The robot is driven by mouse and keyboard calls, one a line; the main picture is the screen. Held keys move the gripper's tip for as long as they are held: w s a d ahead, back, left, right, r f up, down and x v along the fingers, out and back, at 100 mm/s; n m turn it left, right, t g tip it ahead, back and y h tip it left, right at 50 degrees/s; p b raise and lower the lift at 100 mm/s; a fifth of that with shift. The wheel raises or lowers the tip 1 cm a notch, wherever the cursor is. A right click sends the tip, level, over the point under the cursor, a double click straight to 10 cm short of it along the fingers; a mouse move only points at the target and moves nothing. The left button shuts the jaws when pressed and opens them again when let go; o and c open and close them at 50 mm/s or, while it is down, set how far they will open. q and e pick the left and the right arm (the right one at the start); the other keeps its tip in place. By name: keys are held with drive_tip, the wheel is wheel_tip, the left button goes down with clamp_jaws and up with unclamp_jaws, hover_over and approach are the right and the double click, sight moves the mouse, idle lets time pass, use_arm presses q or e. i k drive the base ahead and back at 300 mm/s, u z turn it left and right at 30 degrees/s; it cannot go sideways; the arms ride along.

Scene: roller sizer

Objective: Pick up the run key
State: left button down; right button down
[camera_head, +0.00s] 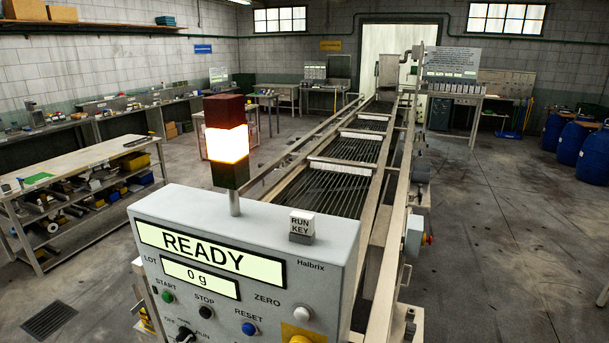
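A small white tag reading "RUN KEY" (302,222) stands on a small grey block on top of the control box (345,235), near its right end. I cannot make out a separate key shape there. On the front of the box, a black rotary switch (186,335) marked OFF and RUN is partly cut off by the bottom edge. I cannot tell whether anything is inserted in it. Neither of my grippers shows in this view.
A lit stack light (227,142) rises from the box top, left of the tag. The display reads READY (205,250). Behind the box runs the long roller sizer (330,185). A workbench (80,165) is at left; blue barrels (567,142) are at right. Open floor lies at right.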

sight(302, 223)
drive_tip(key=u, duration=1.8)
drive_tip(key=k, duration=0.8)
drive_tip(key=z, duration=1.25)
drive_tip(key=i, duration=0.5)
drive_tip(key=z, duration=0.05)
